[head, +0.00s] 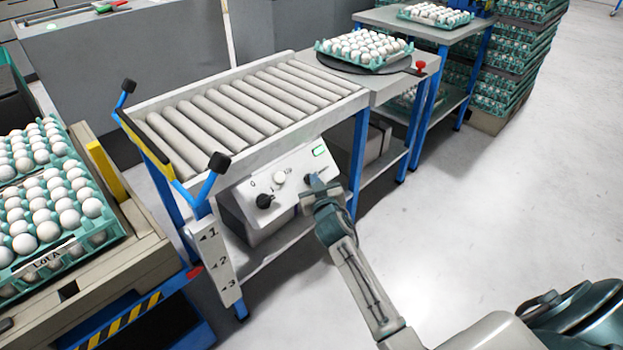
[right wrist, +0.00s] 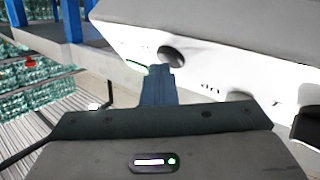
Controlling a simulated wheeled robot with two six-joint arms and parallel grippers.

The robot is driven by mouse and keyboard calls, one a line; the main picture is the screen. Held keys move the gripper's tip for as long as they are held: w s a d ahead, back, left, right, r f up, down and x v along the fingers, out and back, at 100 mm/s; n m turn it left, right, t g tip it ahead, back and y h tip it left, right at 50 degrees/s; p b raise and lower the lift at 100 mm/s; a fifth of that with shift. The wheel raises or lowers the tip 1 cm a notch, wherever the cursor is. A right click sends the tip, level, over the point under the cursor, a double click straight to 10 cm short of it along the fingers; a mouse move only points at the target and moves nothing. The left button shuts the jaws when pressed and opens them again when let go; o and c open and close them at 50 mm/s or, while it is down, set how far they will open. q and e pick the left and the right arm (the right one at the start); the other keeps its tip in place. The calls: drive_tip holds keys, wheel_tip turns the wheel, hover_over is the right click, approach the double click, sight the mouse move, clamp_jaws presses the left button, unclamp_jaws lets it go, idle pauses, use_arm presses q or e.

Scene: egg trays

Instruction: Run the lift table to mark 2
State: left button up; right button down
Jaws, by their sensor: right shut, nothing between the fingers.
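The lift table (head: 135,262) is at the left of the head view, bearing egg trays (head: 95,245). A red pointer (head: 195,271) on its side is near mark 2 of the white scale plate (head: 217,262); I cannot tell if it is exactly level. The control box (head: 240,192) has a black knob (head: 264,201), a pale button (head: 279,177), a green display (head: 319,150) and a dark right-hand knob (head: 310,179). My right gripper (head: 318,186) is shut and empty close to that knob (right wrist: 172,57); contact is unclear. My left gripper is not in view.
A roller conveyor (head: 240,105) stands above the control box, with black-tipped blue handles at its near end. An egg tray (head: 365,62) sits on a dark disc beyond. Stacked trays (head: 510,60) stand at the back right. The floor (head: 500,190) at right is clear.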

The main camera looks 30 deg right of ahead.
drive_tip(key=shift+r, duration=0.1)
idle(0.7)
drive_tip(key=shift+s+d+r+p, duration=0.25)
drive_tip(key=shift+s+r+p, duration=0.25)
drive_tip(key=shift+s+p, duration=0.2)
drive_tip(key=s+r+p, duration=0.1)
drive_tip(key=s+d+r+p, duration=0.1)
drive_tip(key=s+r+p, duration=0.1)
drive_tip(key=shift+s+d+r, duration=0.1)
drive_tip(key=shift+s+r, duration=0.1)
drive_tip(key=shift+s, duration=0.05)
idle(0.4)
idle(0.5)
